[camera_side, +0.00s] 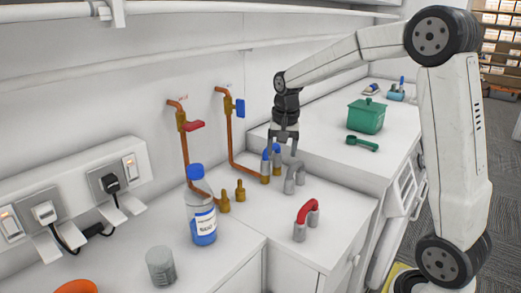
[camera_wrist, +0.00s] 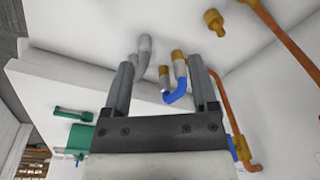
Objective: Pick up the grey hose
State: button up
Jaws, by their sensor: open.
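The grey hose (camera_side: 294,178) is a short bent tube standing on the white counter in the side view. It also shows in the wrist view (camera_wrist: 144,48), beyond the fingertips and nearer the left finger. My gripper (camera_side: 284,145) points down above the counter, just above and slightly left of the grey hose. In the wrist view my gripper (camera_wrist: 161,62) has its two fingers wide apart with nothing held between them. A blue hose (camera_side: 276,151) stands close to the left of the grey hose; it also appears between the fingers in the wrist view (camera_wrist: 176,94).
A red hose (camera_side: 308,209) stands at the counter's front. Copper pipes (camera_side: 229,138) run down the wall, with brass fittings (camera_side: 240,191) nearby. A bottle (camera_side: 201,207) and grey canister (camera_side: 160,266) stand left. A green box (camera_side: 366,115) sits on the raised surface.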

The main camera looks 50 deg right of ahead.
jog(key=w+d+f+m, duration=0.1)
jog(key=d+m, duration=0.1)
jog(key=d, duration=0.2)
jog(key=w+d+m, duration=0.1)
jog(key=d+m, duration=0.2)
jog(key=d, duration=0.2)
jog(key=w+d+f+m+g, duration=0.1)
jog(key=w+d+m, duration=0.1)
jog(key=d, duration=0.3)
jog(key=shift+d+f+m, duration=0.2)
jog(key=shift+f+m, duration=0.1)
jog(key=shift+f, duration=0.05)
send_over(296, 163)
jog(key=f, duration=0.4)
jog(key=shift+a+f, duration=0.2)
jog(key=shift+a, duration=0.05)
jog(key=shift+d+f, duration=0.2)
jog(key=shift+f, duration=4)
grip_shut()
